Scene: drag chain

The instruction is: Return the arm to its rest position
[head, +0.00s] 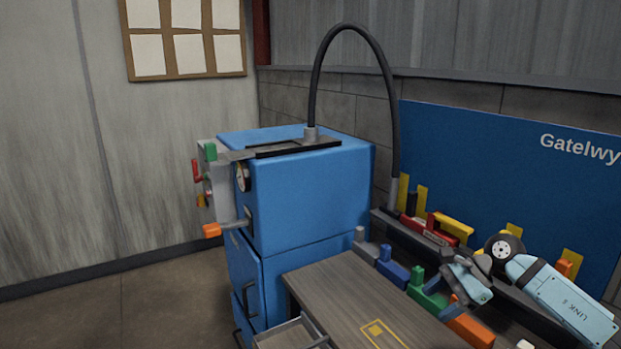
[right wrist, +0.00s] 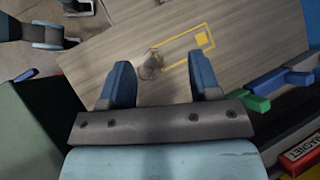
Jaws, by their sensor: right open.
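My right gripper (head: 466,282) is at the right of the head view, above the edge of the wooden table (head: 345,290) and in front of the coloured blocks. In the right wrist view its two blue fingers stand wide apart, and the gripper (right wrist: 161,80) is open. A small grey-brown piece (right wrist: 151,65) shows between the fingers, seemingly on the tabletop beyond them. I cannot tell what it is, and nothing appears gripped. My left gripper is not seen in the head view.
A blue cabinet (head: 310,195) stands left of the table. A black drag chain (head: 352,32) arches from its top to the shelf behind. A blue board (head: 480,150) stands behind. The tabletop looks mostly clear.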

